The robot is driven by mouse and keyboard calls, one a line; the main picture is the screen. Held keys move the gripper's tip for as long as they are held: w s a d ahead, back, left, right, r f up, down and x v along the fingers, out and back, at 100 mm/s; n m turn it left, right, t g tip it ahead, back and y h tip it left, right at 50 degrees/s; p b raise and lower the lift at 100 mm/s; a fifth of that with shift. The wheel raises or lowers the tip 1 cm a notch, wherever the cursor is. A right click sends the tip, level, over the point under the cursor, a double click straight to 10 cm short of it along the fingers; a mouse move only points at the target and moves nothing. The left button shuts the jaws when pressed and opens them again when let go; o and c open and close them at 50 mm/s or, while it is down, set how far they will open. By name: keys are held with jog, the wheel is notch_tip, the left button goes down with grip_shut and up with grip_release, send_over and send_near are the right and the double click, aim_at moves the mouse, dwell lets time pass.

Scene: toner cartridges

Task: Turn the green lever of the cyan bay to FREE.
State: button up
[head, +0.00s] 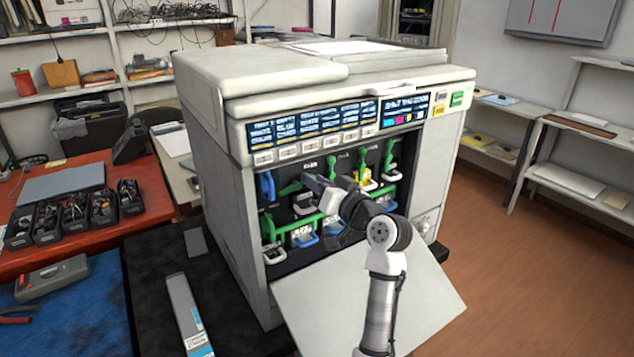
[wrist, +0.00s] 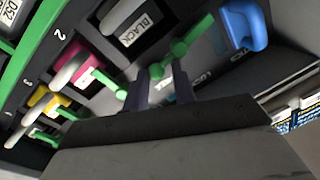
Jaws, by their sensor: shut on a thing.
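My gripper (wrist: 167,72) is shut on a green lever (wrist: 190,40) beside the blue handle (wrist: 243,25), which looks like the cyan bay's. In the head view my gripper (head: 307,180) reaches into the open front of the printer from the right, at the upper row. The green lever (head: 289,188) slants there, just right of the blue handle (head: 265,187). The gripped part of the lever is mostly hidden between the fingers. I cannot read its position markings.
Magenta (wrist: 75,68) and yellow (wrist: 45,100) cartridges with other green levers sit close beside my gripper. A cartridge labelled BLACK (wrist: 125,20) is also near. The printer's front panel (head: 360,310) hangs open below my arm. A long box (head: 187,315) lies at the front left.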

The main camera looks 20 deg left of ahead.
jog(key=o, duration=1)
jog(key=shift+s+a+f, duration=0.1)
jog(key=shift+s+f, duration=0.05)
jog(key=shift+f, duration=0.2)
jog(key=shift+r, duration=0.2)
jog(key=b+v, duration=0.4)
jog(key=v, duration=0.9)
jog(key=shift+d, duration=0.35)
jog(key=shift+s, duration=0.15)
